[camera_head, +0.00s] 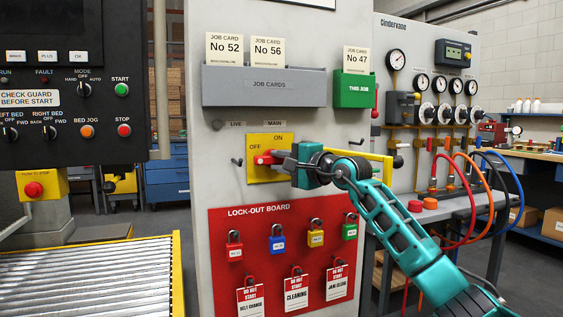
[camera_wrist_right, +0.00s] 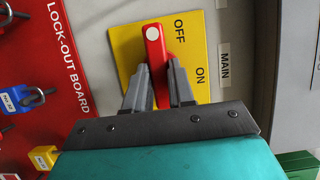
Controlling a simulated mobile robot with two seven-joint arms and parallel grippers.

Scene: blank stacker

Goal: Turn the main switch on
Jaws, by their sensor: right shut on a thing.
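The main switch has a red handle (camera_head: 263,158) on a yellow plate (camera_head: 257,176) marked OFF and ON, on the grey cabinet under the MAIN label. The handle's red end lies towards the left, just below the word OFF. In the right wrist view the red handle (camera_wrist_right: 153,42) shows a white dot at its far end. My right gripper (camera_head: 277,160) reaches in from the right and is shut on the handle. Its two grey fingers (camera_wrist_right: 160,70) stand on either side of the handle in the right wrist view. My left gripper is not in view.
A red lock-out board (camera_head: 222,275) with several padlocks and tags hangs below the switch. A grey job card holder (camera_head: 264,99) and a green one (camera_head: 354,101) are above. Small hooks flank the plate. A yellow bar (camera_head: 389,170) shows behind my right wrist.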

